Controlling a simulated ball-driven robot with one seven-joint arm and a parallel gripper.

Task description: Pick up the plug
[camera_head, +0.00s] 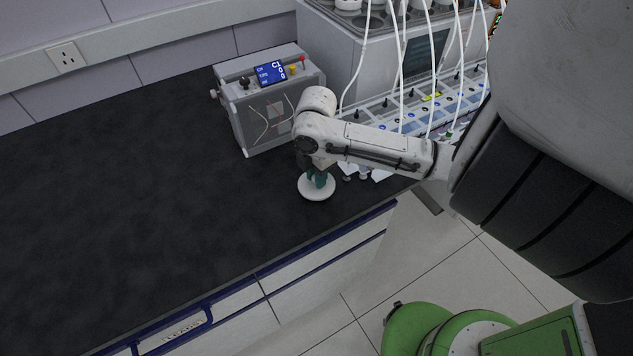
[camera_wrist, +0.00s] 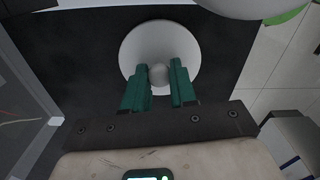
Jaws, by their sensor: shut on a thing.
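The plug is a white round disc with a small knob at its middle. It shows in the head view (camera_head: 317,192) at the bench's front edge and in the wrist view (camera_wrist: 150,42). My gripper (camera_wrist: 159,72) has green fingers pointing at the disc, one on each side of the knob. It is shut on the knob of the plug. In the head view my gripper (camera_head: 320,178) reaches down over the disc, and the arm hides part of it. I cannot tell whether the disc touches the bench top.
A grey control box (camera_head: 268,100) with a small screen stands behind my gripper. A large machine (camera_head: 420,50) with white tubes and a panel of knobs stands to the right. Small pale pieces (camera_head: 382,175) lie beside the disc. The black bench top (camera_head: 120,190) is clear on the left.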

